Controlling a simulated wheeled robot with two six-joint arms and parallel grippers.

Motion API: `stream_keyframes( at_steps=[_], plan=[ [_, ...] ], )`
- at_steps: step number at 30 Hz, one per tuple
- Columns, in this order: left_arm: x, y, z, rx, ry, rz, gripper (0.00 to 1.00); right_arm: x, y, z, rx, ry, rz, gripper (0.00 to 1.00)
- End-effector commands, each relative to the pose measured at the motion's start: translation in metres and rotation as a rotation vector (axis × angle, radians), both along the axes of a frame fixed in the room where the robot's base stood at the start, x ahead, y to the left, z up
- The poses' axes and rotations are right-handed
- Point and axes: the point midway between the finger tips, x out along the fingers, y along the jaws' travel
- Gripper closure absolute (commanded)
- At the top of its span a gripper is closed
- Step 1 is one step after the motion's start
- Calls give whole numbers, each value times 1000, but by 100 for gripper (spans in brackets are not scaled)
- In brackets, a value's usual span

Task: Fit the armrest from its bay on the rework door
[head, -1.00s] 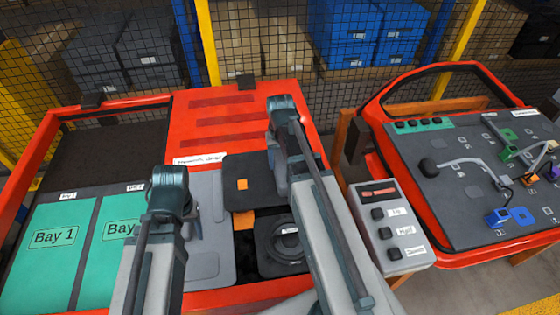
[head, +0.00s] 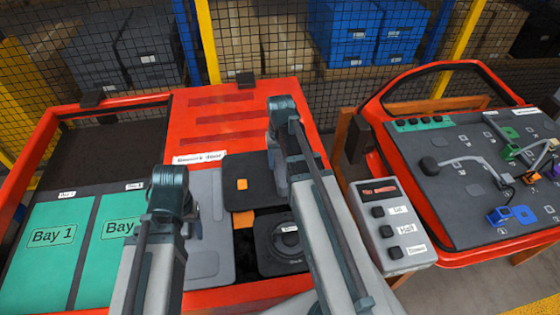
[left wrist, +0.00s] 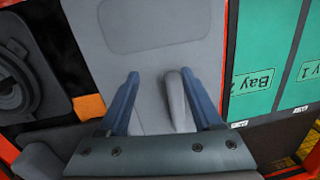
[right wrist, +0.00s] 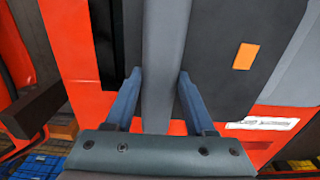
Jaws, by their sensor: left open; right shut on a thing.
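My right gripper (right wrist: 158,75) is shut on a long grey bar (right wrist: 163,35), which looks like the armrest; its far end is cut off at the picture's top. In the head view my right gripper (head: 283,110) is over the red bench, by a dark panel (head: 255,180) with an orange square, and hides the bar. My left gripper (left wrist: 160,75) is open over a grey panel (left wrist: 150,55); a rounded grey piece (left wrist: 174,100) lies between its fingers, nearer the right one. In the head view my left gripper (head: 167,190) is beside the Bay 2 plate.
Green Bay 1 (head: 50,265) and Bay 2 (head: 108,260) plates lie at the left. A black round part (head: 283,240) sits near the right arm. A grey button box (head: 385,225) stands before a red-framed door (head: 470,165) with coloured parts. Mesh fencing closes the back.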

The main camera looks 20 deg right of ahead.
Motion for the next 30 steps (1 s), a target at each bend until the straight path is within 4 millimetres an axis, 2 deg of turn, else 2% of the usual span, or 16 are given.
stream_keyframes(
  at_steps=[9, 10, 15, 25, 30],
  plan=[
    [0, 0, -1, 0, 0, 0, 33, 1, 0, -1, -1, -2, -1, 100],
    [0, 0, -1, 0, 0, 0, 33, 1, 0, -1, -1, -2, -1, 40],
    [0, 0, -1, 0, 0, 0, 33, 0, 0, -1, 0, -1, -1, 10],
    [0, 0, 0, 0, 0, 0, 33, 0, 0, 0, 0, -1, 0, 10],
    [0, 0, 7, 0, 0, 0, 33, 0, 0, 7, 0, -1, 0, 10]
  ],
)
